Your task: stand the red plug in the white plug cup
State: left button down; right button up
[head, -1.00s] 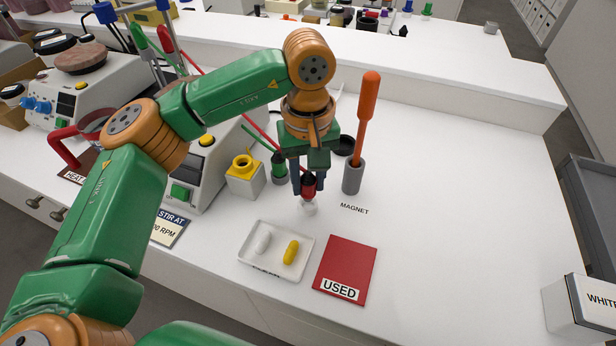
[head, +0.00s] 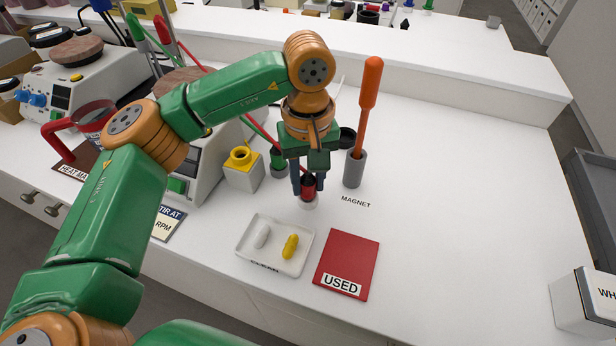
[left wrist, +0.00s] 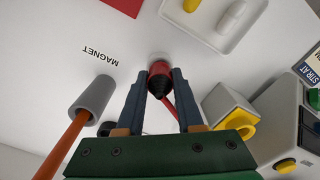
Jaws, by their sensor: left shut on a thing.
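The red plug (head: 308,188) is upright between the fingers of my left gripper (head: 308,190), which is shut on it. In the left wrist view the plug (left wrist: 160,78) shows a red body and a black top, with a finger on each side. The white plug cup (head: 309,203) is directly under the plug, and it also shows in the left wrist view (left wrist: 158,57). The plug's lower end is at the cup's mouth; I cannot tell how deep it sits. My right gripper is out of view.
A grey holder (head: 354,171) with an orange-handled rod stands right of the gripper. A yellow-topped white block (head: 243,168) and a green plug (head: 278,163) are on the left. In front lie a white tray (head: 245,258) with two capsules and a red USED mat (head: 350,258).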

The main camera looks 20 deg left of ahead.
aim_at(308, 178)
pick_arm(q)
jog(key=shift+f, duration=0.2)
jog(key=shift+c, duration=2.3)
grip_release()
jog(key=shift+r, duration=0.15)
notch_tip(308, 178, up, 7)
jog(key=shift+f, duration=0.1)
